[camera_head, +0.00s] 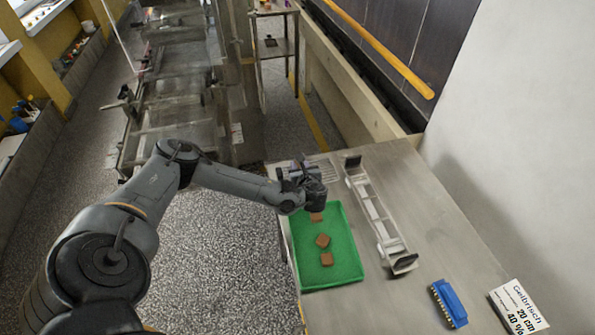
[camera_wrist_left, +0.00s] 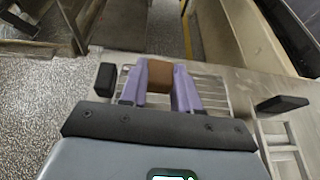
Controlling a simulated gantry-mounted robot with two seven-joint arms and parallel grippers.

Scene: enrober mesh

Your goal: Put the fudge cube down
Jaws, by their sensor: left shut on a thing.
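My left gripper (camera_head: 298,170) is over the far end of the table, near the wire mesh rack (camera_head: 323,168). In the left wrist view its two purple fingers (camera_wrist_left: 160,90) are shut on a brown fudge cube (camera_wrist_left: 160,74). The mesh (camera_wrist_left: 210,92) shows behind and below the fingers. I cannot tell whether the held cube touches it. Three other brown cubes lie in the green tray (camera_head: 350,268): one near the far end (camera_head: 316,217), one in the middle (camera_head: 322,240) and one nearer (camera_head: 327,259). My right gripper is not in view.
A pale slotted frame with dark end blocks (camera_head: 378,213) lies right of the tray. A blue brush (camera_head: 449,303) and a white lettered sign (camera_head: 518,307) are at the near right. The table (camera_head: 430,220) is bare between the frame and the wall.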

